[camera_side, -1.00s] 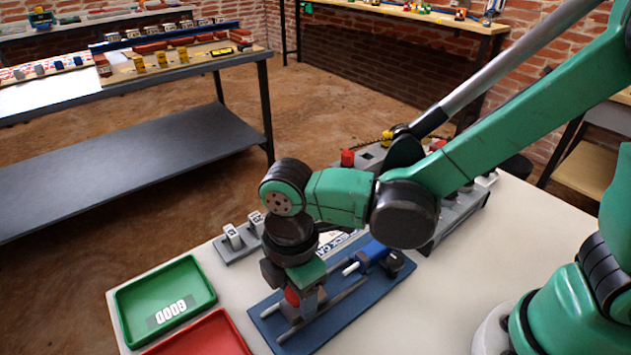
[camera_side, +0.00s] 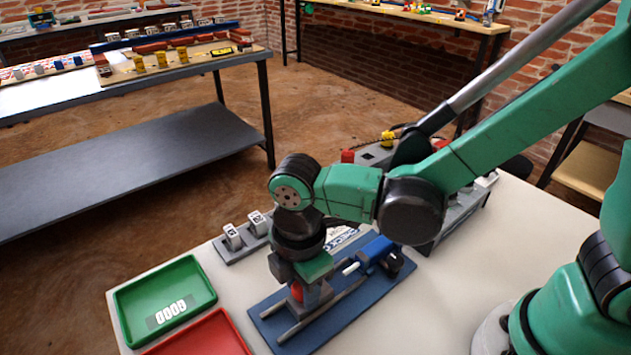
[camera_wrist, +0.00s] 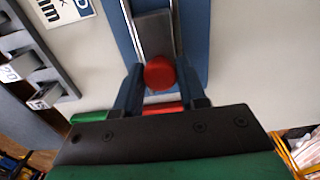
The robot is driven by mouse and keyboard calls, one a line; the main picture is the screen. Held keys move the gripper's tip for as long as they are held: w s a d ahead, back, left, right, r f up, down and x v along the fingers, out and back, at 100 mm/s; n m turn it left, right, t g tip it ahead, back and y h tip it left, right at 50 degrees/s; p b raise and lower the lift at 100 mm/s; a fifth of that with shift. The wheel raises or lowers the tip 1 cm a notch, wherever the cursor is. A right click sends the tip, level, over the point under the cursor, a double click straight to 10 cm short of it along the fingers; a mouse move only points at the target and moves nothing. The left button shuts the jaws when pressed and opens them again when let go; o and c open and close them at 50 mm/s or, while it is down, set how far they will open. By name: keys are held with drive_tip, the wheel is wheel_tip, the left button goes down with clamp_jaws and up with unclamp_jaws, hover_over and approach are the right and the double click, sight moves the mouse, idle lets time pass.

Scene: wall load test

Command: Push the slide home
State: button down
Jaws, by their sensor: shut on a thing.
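The slide is a grey carriage with a red knob on two parallel rails, on a blue base plate (camera_side: 267,326). My gripper (camera_side: 300,294) points down and is shut on the red knob (camera_side: 296,291). The knob also shows in the wrist view (camera_wrist: 159,73), between my two fingers (camera_wrist: 160,95). The grey block of the slide (camera_wrist: 155,35) lies beyond it there. A gap lies between the rod tip and the slide, partly hidden by my gripper.
A green tray marked GOOD (camera_side: 165,300) and a red tray (camera_side: 205,336) stand at the left. A grey rack with numbered white blocks (camera_side: 243,235) is behind the plate. A grey unit (camera_side: 455,215) stands at the back right.

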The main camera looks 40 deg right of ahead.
drive_tip(key=shift+d, duration=1.75)
drive_tip(key=c, duration=0.7)
unclamp_jaws()
drive_tip(key=shift+r, duration=3.55)
drive_tip(key=d+r+m+t, duration=0.1)
drive_tip(key=d+m+t, duration=0.1)
drive_tip(key=d+m, duration=0.2)
drive_tip(key=d+m+t, duration=0.2)
drive_tip(key=d+m, duration=0.3)
drive_tip(key=m, duration=0.3)
drive_tip(key=w+d+r+m+t, duration=0.1)
drive_tip(key=d+m+t, duration=0.2)
drive_tip(key=m, duration=0.3)
drive_tip(key=shift+w+d+r, duration=0.1)
drive_tip(key=shift+d+r, duration=0.25)
drive_tip(key=shift+d, duration=0.45)
